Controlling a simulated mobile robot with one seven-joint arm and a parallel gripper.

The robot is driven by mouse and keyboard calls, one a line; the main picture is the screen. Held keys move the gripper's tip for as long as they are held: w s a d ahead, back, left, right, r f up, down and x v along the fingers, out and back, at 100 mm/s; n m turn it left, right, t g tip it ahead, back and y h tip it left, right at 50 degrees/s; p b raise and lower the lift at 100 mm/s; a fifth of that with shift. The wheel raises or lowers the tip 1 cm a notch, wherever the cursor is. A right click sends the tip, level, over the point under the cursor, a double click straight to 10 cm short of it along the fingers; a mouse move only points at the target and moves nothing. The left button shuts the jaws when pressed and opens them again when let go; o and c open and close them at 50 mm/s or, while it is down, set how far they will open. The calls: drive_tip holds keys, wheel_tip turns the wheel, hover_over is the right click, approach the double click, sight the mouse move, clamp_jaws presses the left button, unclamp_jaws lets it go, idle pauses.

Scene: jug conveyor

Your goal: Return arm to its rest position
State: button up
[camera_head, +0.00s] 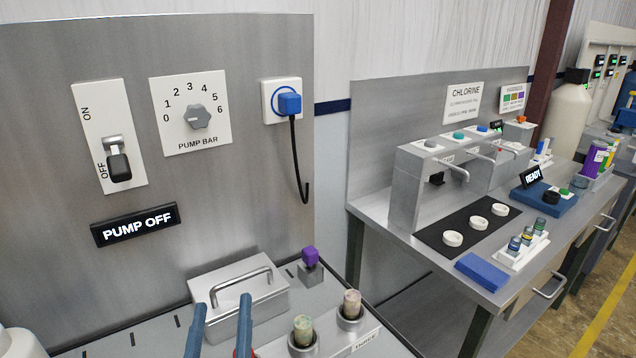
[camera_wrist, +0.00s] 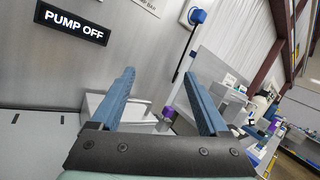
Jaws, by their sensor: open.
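My gripper (camera_head: 222,302) shows at the bottom edge of the head view as two blue fingers, spread apart with nothing between them. It is in front of a grey metal box with a bar handle (camera_head: 250,290) on the steel bench; I cannot tell whether they touch. In the wrist view my gripper (camera_wrist: 158,72) points toward the back panel, its fingers wide apart and empty. The rest of my arm is out of the head view.
The panel holds a lever switch (camera_head: 119,160) at OFF, a pump dial (camera_head: 198,116), a blue plug (camera_head: 290,103) and a PUMP OFF display (camera_head: 135,224). Two stoppered vials (camera_head: 303,329) and a purple knob (camera_head: 309,257) stand right of my fingers. A chlorine bench (camera_head: 400,213) is farther right.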

wheel_tip(320, 180, up, 26)
drive_tip(key=s+d+n+t+y, duration=0.25)
drive_tip(key=n+y, duration=0.55)
drive_tip(key=n, duration=1.3)
drive_tip(key=s+d+r+n+t+h, duration=0.2)
drive_tip(key=s+d+r+n+h, duration=0.2)
drive_tip(key=d+r+n+h, duration=0.1)
drive_tip(key=s+d+r+n+t+h, duration=0.1)
drive_tip(key=s+d+r+n+h, duration=0.3)
drive_tip(key=r, duration=0.5)
drive_tip(key=d+n, duration=0.1)
drive_tip(key=d, duration=0.1)
drive_tip(key=shift+s+d+r+t+h, duration=0.25)
drive_tip(key=shift+s+d+t+h, duration=0.05)
drive_tip(key=shift+d+t+h, duration=0.1)
drive_tip(key=shift+a, duration=0.1)
